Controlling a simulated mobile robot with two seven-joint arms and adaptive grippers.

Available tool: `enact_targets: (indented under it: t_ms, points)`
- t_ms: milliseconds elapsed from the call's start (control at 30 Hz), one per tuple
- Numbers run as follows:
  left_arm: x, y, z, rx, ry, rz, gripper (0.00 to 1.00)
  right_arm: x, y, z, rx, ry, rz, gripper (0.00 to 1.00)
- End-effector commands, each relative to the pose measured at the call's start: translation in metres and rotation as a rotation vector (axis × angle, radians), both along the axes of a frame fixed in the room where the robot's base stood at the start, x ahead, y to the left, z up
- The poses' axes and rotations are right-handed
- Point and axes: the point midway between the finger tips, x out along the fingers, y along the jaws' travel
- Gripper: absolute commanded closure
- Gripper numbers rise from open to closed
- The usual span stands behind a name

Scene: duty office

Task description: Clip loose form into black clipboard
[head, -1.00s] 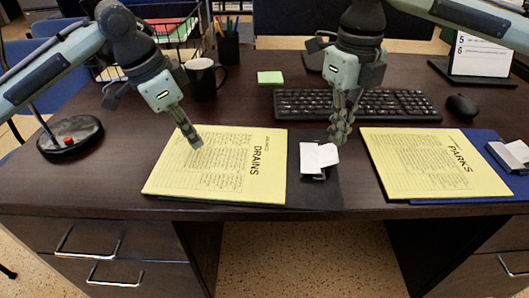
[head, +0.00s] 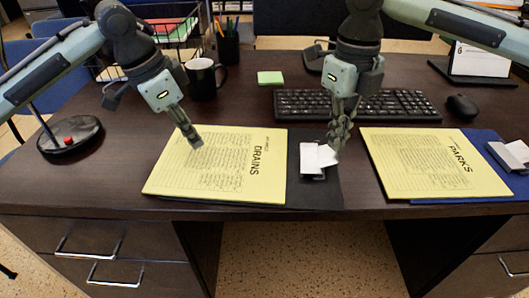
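The yellow form marked DRAINS (head: 225,170) lies flat over the left part of the black clipboard (head: 317,193), whose bare dark strip shows to the form's right. The clipboard's silver-white clip (head: 311,160) sits on this strip, a little right of the form's right edge. My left gripper (head: 196,142) points down at the form's upper left, its tips at or just above the paper. My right gripper (head: 336,152) is at the right side of the clip, touching it or very close. Finger gaps are hard to see on both grippers.
A keyboard (head: 380,104), mouse (head: 462,105), black mug (head: 202,80) and green notes (head: 270,78) stand behind. A lamp base (head: 70,137) is left.

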Motion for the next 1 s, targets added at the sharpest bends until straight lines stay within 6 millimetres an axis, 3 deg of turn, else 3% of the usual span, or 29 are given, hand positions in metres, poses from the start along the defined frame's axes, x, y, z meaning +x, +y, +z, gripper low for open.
enact_targets:
  t_ms: [1000]
  points:
    - [0.0, 0.0, 0.0, 0.0, 0.0, 0.0, 1.0, 0.0, 0.0, -0.016, 0.001, 0.002, 0.0, 1.0]
